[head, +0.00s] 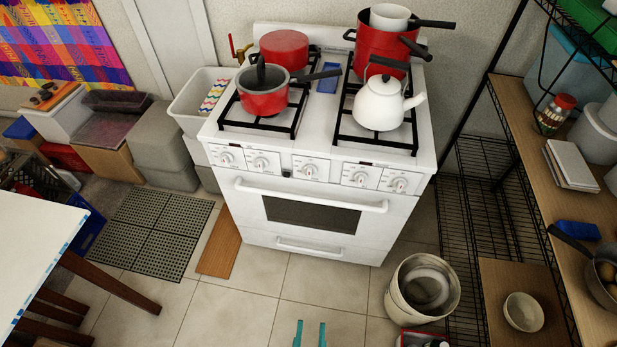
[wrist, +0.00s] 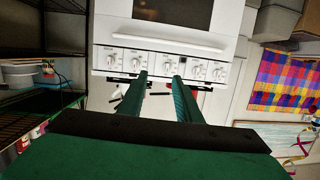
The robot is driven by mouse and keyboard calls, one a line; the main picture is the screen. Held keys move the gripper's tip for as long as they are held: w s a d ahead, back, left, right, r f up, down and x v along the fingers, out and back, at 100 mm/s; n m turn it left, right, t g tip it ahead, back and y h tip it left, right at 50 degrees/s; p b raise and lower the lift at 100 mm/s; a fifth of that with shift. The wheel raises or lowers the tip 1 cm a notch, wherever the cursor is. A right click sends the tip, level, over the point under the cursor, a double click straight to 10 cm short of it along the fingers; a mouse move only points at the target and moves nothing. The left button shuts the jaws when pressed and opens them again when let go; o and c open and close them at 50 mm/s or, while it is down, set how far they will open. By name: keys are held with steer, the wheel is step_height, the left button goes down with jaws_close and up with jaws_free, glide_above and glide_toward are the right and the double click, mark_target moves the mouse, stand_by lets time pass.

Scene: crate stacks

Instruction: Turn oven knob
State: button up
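A white oven (head: 310,210) stands against the back wall. Several white round knobs line its front panel (head: 285,165), including a far-left knob (head: 226,158), a middle knob (head: 310,170) and a far-right knob (head: 399,185). My gripper (head: 310,333) shows as two teal fingertips at the bottom edge, in front of the oven and apart from it. In the wrist view, which looks upside down, my gripper (wrist: 160,78) is open and empty. Its fingers point towards the knob panel (wrist: 125,62), with the middle knob (wrist: 165,68) between the tips in the picture.
Pots and a white kettle (head: 380,103) stand on the stove top. A metal bin (head: 400,300) stands on the floor at front right, beside a wire shelf (head: 455,250). A white table (head: 35,250) is at left. The tiled floor before the oven is mostly clear.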

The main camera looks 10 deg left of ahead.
steer(key=w+a+f, duration=0.3)
steer(key=w+f, duration=0.1)
steer(key=w, duration=0.4)
steer(key=t+h, duration=0.1)
steer(key=t, duration=0.2)
glide_toward(309, 174)
steer(key=shift+m, duration=0.3)
steer(key=w, duration=0.8)
steer(key=shift+r, duration=0.3)
jaws_close()
